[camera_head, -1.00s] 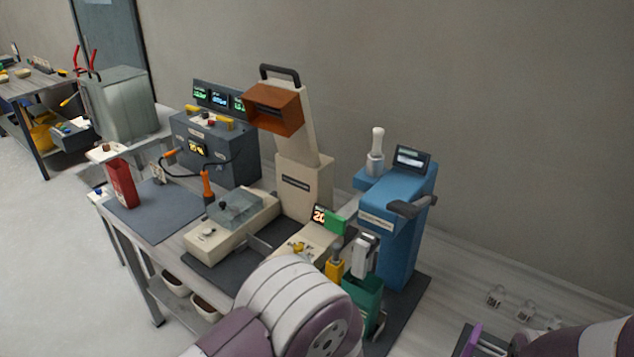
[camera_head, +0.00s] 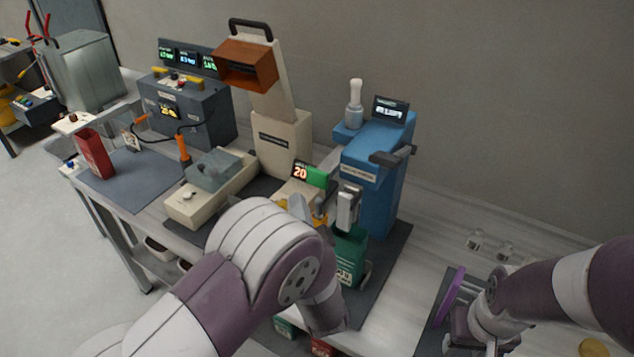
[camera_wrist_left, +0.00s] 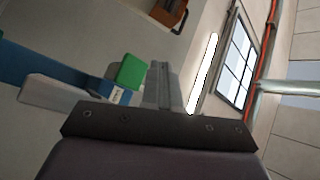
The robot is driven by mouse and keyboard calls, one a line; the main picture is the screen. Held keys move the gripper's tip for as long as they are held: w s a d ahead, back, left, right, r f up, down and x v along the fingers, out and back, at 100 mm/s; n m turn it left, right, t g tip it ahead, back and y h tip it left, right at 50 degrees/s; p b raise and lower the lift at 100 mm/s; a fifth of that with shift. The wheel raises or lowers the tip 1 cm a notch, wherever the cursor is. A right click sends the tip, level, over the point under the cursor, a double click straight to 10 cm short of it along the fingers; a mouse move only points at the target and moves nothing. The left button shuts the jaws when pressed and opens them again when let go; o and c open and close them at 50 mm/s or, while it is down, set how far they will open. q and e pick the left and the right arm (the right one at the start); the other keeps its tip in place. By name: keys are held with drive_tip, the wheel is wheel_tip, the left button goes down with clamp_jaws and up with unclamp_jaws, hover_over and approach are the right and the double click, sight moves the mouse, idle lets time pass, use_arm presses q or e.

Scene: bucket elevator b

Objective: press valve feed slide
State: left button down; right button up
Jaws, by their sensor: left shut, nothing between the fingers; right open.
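No part readable as a valve feed slide stands out. A green block (camera_head: 320,178) sits beside a small display reading 20 (camera_head: 300,172) on the beige machine (camera_head: 282,148). My left arm reaches in front of this machine, and its gripper is mostly hidden in the head view. In the left wrist view my left gripper (camera_wrist_left: 160,88) is shut and empty, and a green block (camera_wrist_left: 131,72) shows just left of its fingers. Contact cannot be told. My right gripper (camera_head: 465,335) is open at the lower right, apart from the machine, partly cut off by the frame's edge.
A blue machine (camera_head: 374,178) with a dark handle stands right of the beige one. A green container (camera_head: 350,250) stands in front of it. A dark grey control box (camera_head: 190,112) and red bin (camera_head: 94,154) are left.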

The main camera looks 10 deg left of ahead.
sight(314, 179)
use_arm(q)
drive_tip(key=shift+w+d, duration=0.3)
drive_tip(key=shift+w, duration=0.6)
drive_tip(key=shift+w+d, duration=0.25)
drive_tip(key=shift+w, duration=0.65)
drive_tip(key=shift+a, duration=0.1)
drive_tip(key=shift+w+b, duration=0.1)
drive_tip(key=shift+b, duration=0.2)
drive_tip(key=shift+w+d, duration=0.2)
drive_tip(key=shift+w, duration=0.1)
drive_tip(key=shift+w+d+b, duration=0.15)
drive_tip(key=shift+w+d, duration=0.05)
drive_tip(key=shift+w, duration=0.4)
drive_tip(key=shift+w+d+b, duration=0.15)
drive_tip(key=shift+w+d, duration=0.05)
drive_tip(key=shift+w, duration=0.35)
idle(1.5)
drive_tip(key=shift+s, duration=0.1)
drive_tip(key=shift+s+a+p, duration=0.3)
drive_tip(key=shift+s, duration=0.45)
drive_tip(key=shift+s+a+p, duration=0.25)
drive_tip(key=shift+s, duration=0.5)
